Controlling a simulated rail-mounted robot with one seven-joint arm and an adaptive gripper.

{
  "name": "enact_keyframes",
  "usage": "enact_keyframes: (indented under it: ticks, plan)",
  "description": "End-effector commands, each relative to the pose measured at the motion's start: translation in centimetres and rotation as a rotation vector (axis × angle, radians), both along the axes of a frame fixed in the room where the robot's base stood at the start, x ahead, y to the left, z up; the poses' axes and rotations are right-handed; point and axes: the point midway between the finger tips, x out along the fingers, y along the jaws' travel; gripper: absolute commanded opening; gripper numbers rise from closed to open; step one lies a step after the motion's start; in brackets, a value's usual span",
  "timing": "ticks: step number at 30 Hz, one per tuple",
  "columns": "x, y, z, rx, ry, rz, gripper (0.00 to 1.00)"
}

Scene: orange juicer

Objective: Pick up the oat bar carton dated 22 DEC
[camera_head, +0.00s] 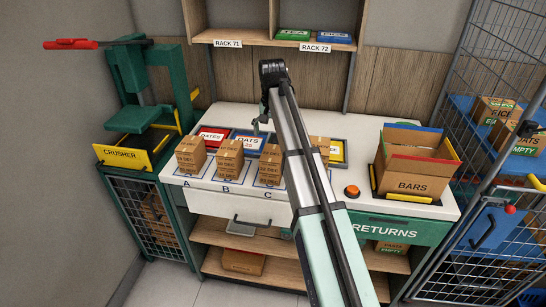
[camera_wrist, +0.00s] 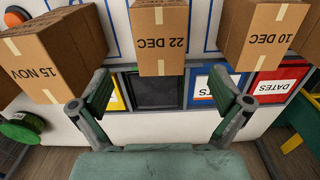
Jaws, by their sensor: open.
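The carton dated 22 DEC (camera_wrist: 160,35) is a brown box with a tape strip, centred at the top of the wrist view, where its print appears upside down. By its place in the row it appears to be the carton at C (camera_head: 269,162) in the head view, where the dates are too small to read. My gripper (camera_wrist: 160,90) is open and empty, its fingers spread either side of the carton's line but short of it and not touching it. In the head view my gripper (camera_head: 262,122) is small, above the back of the counter.
Coloured bins, including DATES (camera_wrist: 275,88), lie along the row. A BARS box (camera_head: 415,178) stands right on the counter. The rack (camera_head: 270,42) is above; the crusher (camera_head: 135,150) is left.

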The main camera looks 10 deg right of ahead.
Motion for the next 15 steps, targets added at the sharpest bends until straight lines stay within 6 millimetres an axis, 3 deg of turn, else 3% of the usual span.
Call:
enact_keyframes:
  ticks: [7,15]
  plan:
    - [-0.1,0.0,-4.0,0.000,0.002,0.000,1.00]
    - [0.0,0.0,-5.7,0.000,0.001,0.001,1.00]
